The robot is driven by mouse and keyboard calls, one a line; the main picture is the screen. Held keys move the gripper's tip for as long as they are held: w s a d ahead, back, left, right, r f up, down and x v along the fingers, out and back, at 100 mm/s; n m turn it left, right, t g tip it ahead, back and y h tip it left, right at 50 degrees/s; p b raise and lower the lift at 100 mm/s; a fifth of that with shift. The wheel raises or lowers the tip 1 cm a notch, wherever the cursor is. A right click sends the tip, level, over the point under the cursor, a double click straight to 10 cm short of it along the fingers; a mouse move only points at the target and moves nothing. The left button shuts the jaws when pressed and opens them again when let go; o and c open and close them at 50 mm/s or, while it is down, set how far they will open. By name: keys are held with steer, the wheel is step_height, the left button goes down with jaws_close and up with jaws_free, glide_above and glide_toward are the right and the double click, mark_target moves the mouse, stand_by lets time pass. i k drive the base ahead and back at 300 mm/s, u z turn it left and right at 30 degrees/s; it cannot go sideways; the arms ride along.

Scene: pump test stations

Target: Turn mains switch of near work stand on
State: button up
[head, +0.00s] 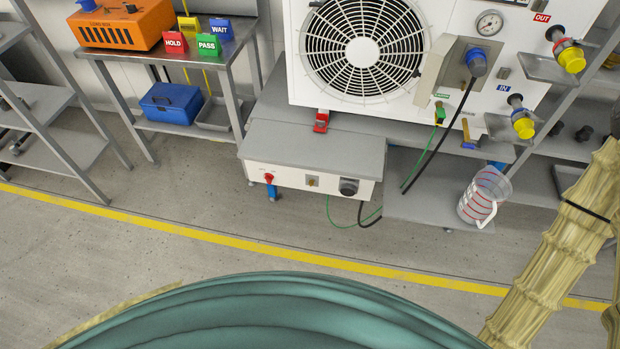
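A work stand (312,150) with a grey top and a white front panel stands below the large white fan unit. A red rotary switch (269,178) sits at the left of this front panel, with a blue part just beneath it. Its exact turned position is too small to tell. A small beige-grey fitting (313,181) and a round black socket (348,186) are further right on the panel. My gripper is out of view; my arm in its beige cover shows at the right edge.
The white fan unit (362,52) carries plugs and yellow-capped ports. A clear jug (484,196) stands on a grey shelf to the right. Cables hang beside the stand. A grey bench (180,55) with an orange box is at left. The floor before the yellow line is clear.

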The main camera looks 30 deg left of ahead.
mark_target(269, 177)
steer(key=u, duration=1.1)
steer(key=k, duration=0.7)
steer(key=u, duration=0.6)
steer(key=i, duration=0.5)
steer(key=u, duration=0.05)
